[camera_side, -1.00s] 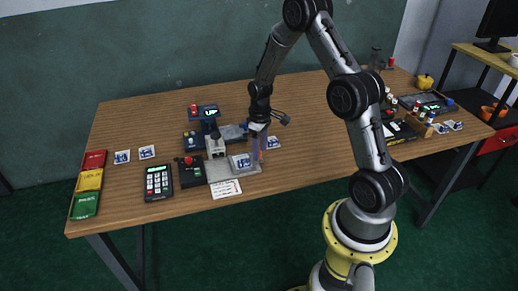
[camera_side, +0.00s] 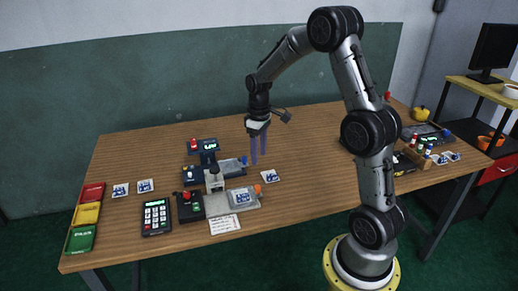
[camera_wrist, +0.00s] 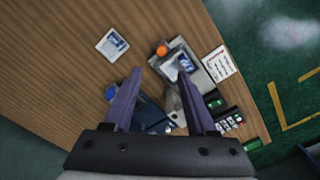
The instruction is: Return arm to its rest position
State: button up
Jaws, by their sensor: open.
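My gripper (camera_side: 258,150) is open and empty, with two purple fingers pointing down. It hangs above the table (camera_side: 310,190), clear of the surface, behind the grey device in the side view. In the wrist view my gripper (camera_wrist: 160,105) shows its fingers spread apart with nothing between them but the table and parts of the device below. My arm rises from its yellow-ringed base at the right and bends over the table.
A grey device (camera_side: 218,206) with an orange knob (camera_side: 257,189) bears a blue-and-white card (camera_side: 240,196). A loose card (camera_side: 270,176) lies right of it. A keypad (camera_side: 156,217) and coloured trays (camera_side: 86,215) stand left. More equipment (camera_side: 425,133) is at the right. The table's middle is clear.

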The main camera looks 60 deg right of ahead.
jog(key=shift+r, duration=0.65)
jog(key=s+a+r+n+t, duration=0.2)
jog(key=s+a+r+t, duration=0.25)
jog(key=a+r, duration=0.95)
jog(key=s+a+m, duration=0.1)
jog(key=s+a, duration=0.1)
jog(key=s, duration=0.5)
jog(key=s+a+f+m+t, duration=0.1)
jog(key=s+a, duration=0.2)
jog(key=s, duration=0.5)
jog(key=shift+s+a, duration=0.2)
jog(key=shift+s, duration=0.1)
